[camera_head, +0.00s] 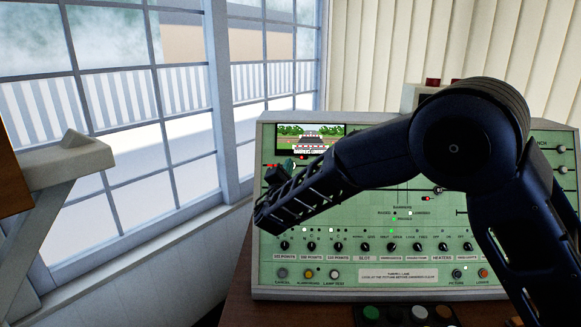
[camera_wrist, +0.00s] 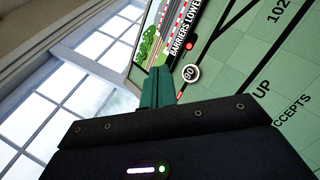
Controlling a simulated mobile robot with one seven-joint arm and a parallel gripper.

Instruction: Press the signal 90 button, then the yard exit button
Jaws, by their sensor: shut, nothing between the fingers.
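The signal 90 button (camera_wrist: 190,73) is a small white round disc marked 90, just below a red lamp on the green panel. My gripper (camera_wrist: 158,86) is shut and empty, its teal fingers together just left of the disc in the wrist view. I cannot tell whether the fingertips touch the panel. In the head view my gripper (camera_head: 289,165) is at the panel's upper left, below the picture screen. I cannot make out which button is yard exit; my arm hides part of the panel.
The green control panel (camera_head: 330,262) has a row of black knobs and several buttons along its bottom. A screen (camera_head: 308,138) shows a road and barriers. More coloured buttons (camera_head: 420,312) lie in front. Windows (camera_head: 150,140) stand left; a pale ledge (camera_head: 60,160) juts at far left.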

